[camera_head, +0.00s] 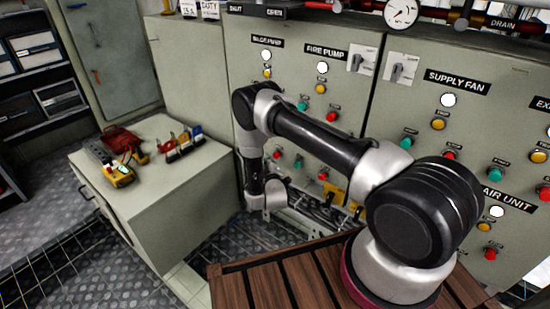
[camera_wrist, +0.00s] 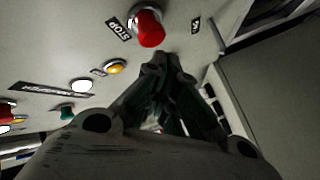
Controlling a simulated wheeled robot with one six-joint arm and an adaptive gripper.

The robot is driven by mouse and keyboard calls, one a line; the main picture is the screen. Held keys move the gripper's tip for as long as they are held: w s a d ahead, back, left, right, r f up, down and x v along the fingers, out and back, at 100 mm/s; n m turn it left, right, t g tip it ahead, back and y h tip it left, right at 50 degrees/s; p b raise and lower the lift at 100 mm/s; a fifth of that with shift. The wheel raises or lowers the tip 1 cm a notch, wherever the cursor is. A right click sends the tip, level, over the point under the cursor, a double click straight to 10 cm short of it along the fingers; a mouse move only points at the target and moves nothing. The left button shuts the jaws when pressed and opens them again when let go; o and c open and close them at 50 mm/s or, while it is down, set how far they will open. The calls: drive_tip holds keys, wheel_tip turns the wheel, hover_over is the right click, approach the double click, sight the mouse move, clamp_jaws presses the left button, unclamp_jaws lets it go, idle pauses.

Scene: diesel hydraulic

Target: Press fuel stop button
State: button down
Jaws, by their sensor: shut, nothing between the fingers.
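In the wrist view a large red push button (camera_wrist: 150,30) stands out from a pale panel, with a black label reading STOP (camera_wrist: 118,29) beside it. I read no word "fuel" on it, so I cannot tell for sure that it is the fuel stop button. My gripper (camera_wrist: 166,62) is shut and empty. Its fingertips appear just below the red button in the picture; whether they touch it I cannot tell. In the head view my wrist hangs close to the lower left of the control cabinet (camera_head: 205,60), and the fingertips are not clearly seen.
The wrist view also shows a yellow button (camera_wrist: 115,67), a white lamp (camera_wrist: 81,86) and a green button (camera_wrist: 67,113). In the head view a low cabinet (camera_head: 150,210) with tools on top stands at left. A slatted wooden surface (camera_head: 290,285) lies at the front.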

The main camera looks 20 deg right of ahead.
drive_tip(key=shift+d, duration=0.1)
idle(0.3)
drive_tip(key=shift+w+d, duration=0.25)
drive_tip(key=shift+w+d, duration=0.3)
drive_tip(key=shift+d, duration=0.1)
idle(0.8)
idle(0.3)
drive_tip(key=shift+s+a, duration=0.55)
drive_tip(key=shift+a, duration=0.2)
drive_tip(key=shift+a, duration=0.1)
drive_tip(key=shift+s+a, duration=0.75)
drive_tip(key=shift+a, duration=0.2)
drive_tip(key=shift+s+a, duration=0.75)
drive_tip(key=shift+a, duration=0.2)
